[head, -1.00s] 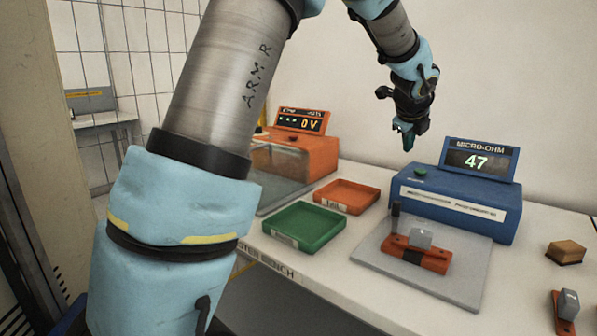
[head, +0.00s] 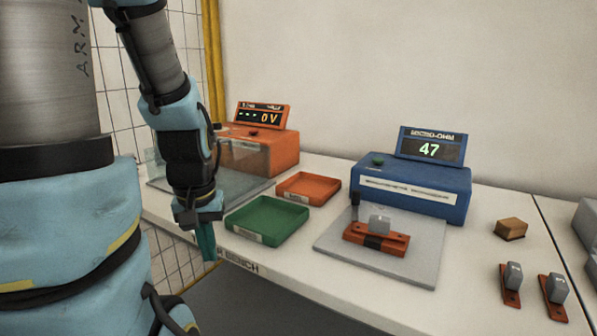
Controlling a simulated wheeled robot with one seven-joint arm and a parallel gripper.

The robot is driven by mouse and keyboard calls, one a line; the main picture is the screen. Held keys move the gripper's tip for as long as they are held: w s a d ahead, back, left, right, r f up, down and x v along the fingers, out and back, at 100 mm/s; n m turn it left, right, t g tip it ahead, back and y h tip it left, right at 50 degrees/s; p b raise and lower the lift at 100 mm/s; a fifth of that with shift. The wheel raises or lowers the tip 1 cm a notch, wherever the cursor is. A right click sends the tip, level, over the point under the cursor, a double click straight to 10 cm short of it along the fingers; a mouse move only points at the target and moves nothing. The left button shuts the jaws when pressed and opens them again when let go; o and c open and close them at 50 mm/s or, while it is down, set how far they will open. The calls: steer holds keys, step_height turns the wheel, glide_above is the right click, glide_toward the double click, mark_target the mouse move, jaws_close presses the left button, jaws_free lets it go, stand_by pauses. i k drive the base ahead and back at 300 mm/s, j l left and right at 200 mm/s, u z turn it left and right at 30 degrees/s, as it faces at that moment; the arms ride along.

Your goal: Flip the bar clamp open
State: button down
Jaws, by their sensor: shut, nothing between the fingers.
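A dark band crosses the middle of the bar. A small black upright piece (head: 355,205) stands at the back left of the bar. It looks like part of the clamp, but I cannot tell whether the clamp is open. My gripper (head: 208,252) points down with its teal fingers shut and empty. It is left of the green tray, well to the left of the bar.
The green tray (head: 233,236) and orange tray (head: 333,200) lie between my gripper and the plate. An orange tester (head: 275,158) reading 0 V stands behind. A brown block (head: 511,230) and two more bars with grey blocks (head: 513,280) (head: 555,288) lie at the right.

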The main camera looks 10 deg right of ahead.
mark_target(356, 194)
steer(key=z, duration=1.1)
